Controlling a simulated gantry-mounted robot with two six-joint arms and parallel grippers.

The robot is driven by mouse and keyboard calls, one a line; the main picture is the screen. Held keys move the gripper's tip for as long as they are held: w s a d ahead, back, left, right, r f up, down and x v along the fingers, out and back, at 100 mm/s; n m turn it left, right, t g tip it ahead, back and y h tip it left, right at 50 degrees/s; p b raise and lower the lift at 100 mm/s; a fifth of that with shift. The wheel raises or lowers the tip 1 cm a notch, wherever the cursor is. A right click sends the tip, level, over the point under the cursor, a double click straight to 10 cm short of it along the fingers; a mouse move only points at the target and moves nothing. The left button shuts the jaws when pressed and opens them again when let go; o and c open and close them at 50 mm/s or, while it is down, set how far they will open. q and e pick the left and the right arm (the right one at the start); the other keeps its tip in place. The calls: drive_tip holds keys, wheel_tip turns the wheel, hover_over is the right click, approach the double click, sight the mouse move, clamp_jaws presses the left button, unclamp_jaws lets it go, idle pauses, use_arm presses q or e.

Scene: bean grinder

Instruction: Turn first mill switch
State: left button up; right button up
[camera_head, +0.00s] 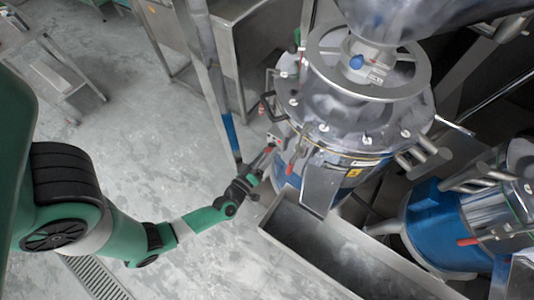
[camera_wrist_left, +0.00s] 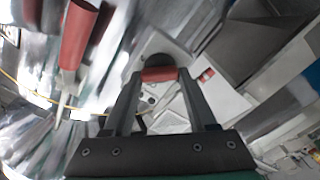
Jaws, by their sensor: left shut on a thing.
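The first mill (camera_head: 350,115) is a large metal and blue machine at the upper middle of the head view. My left gripper (camera_head: 262,162) is at its left side, by a small switch box (camera_head: 274,142). In the left wrist view, my left gripper (camera_wrist_left: 160,88) is shut on a red switch handle (camera_wrist_left: 158,74), which sits between the fingertips. A dark round base (camera_wrist_left: 157,62) shows behind the handle. How far the switch is turned cannot be told. My right gripper is in neither view.
Another red handle (camera_wrist_left: 78,35) is close on the left in the wrist view. A metal trough (camera_head: 325,240) lies below the mill. A second blue mill (camera_head: 435,225) stands at the right. Open concrete floor (camera_head: 150,165) lies to the left.

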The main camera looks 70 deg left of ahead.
use_arm(q)
drive_tip(key=n+b, duration=0.1)
drive_tip(key=n, duration=0.4)
drive_tip(key=shift+f+n+b, duration=0.2)
drive_tip(key=shift+n+b, duration=0.1)
drive_tip(key=shift+b, duration=0.05)
drive_tip(key=shift+n+b, duration=0.65)
drive_tip(key=shift+n, duration=1.55)
drive_tip(key=shift+a, duration=0.1)
drive_tip(key=o, duration=1.4)
drive_tip(key=shift+c, duration=0.2)
drive_tip(key=shift+s, duration=0.1)
drive_tip(key=p+v, duration=0.2)
drive_tip(key=v, duration=0.9)
drive_tip(key=shift+s+d+p, duration=0.2)
drive_tip(key=shift+p, duration=0.2)
